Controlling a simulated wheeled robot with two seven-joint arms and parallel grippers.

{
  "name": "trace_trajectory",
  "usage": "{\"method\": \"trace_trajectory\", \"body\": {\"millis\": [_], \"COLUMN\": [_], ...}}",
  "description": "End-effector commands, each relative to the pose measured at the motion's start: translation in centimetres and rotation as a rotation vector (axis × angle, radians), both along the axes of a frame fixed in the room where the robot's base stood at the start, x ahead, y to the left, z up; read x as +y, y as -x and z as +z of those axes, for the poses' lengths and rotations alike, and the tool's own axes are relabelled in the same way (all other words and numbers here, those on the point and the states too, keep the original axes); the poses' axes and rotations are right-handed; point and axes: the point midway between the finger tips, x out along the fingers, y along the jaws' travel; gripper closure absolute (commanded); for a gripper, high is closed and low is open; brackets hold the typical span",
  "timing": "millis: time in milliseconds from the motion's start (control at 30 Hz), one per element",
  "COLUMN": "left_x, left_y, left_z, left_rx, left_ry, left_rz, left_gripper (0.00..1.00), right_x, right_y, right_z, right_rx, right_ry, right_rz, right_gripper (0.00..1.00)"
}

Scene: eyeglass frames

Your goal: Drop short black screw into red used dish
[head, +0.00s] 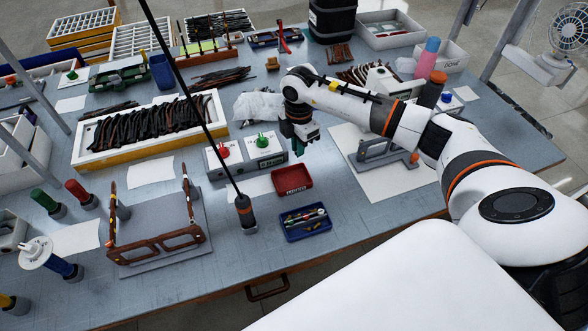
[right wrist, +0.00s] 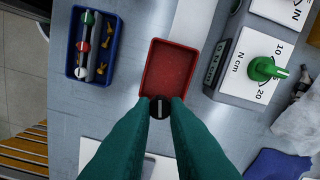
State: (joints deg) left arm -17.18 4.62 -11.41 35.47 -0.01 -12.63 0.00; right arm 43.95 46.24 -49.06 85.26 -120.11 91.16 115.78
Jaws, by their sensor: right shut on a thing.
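The red used dish (head: 292,181) lies on the blue-grey table near the front, below my right gripper in the head view. In the right wrist view the dish (right wrist: 170,68) looks empty. My right gripper (head: 299,148) is shut on the short black screw (right wrist: 159,107), whose round slotted head shows between the green fingertips. In the right wrist view the screw appears at the dish's near edge, held above the table. The screw is too small to make out in the head view. My left gripper is not in view.
A blue tray (head: 290,235) with small tools and yellow bits lies next to the red dish. Torque testers (head: 262,147) with red and green knobs stand behind it. A hanging screwdriver (head: 245,212) and glasses frame on a stand (head: 157,250) are to the left.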

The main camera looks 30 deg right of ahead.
Motion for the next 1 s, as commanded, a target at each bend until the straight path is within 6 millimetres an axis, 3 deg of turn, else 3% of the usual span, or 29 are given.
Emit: {"method": "trace_trajectory", "body": {"millis": [500, 833, 867, 1000], "left_x": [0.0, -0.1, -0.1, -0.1], "left_y": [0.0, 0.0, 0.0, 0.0], "left_z": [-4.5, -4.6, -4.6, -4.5], "left_rx": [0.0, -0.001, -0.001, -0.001], "left_ry": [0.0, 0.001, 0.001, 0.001], "left_rz": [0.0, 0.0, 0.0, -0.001], "left_gripper": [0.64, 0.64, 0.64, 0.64], "right_x": [0.1, 0.1, 0.1, 0.1], "right_y": [0.0, 0.0, 0.0, 0.0], "right_z": [-5.6, -5.7, -5.7, -5.7], "right_rx": [0.0, 0.0, 0.0, 0.0], "right_ry": [0.0, 0.0, 0.0, 0.0], "right_rz": [0.005, 0.006, 0.006, 0.006], "right_gripper": [1.0, 1.0, 0.81, 0.61]}}
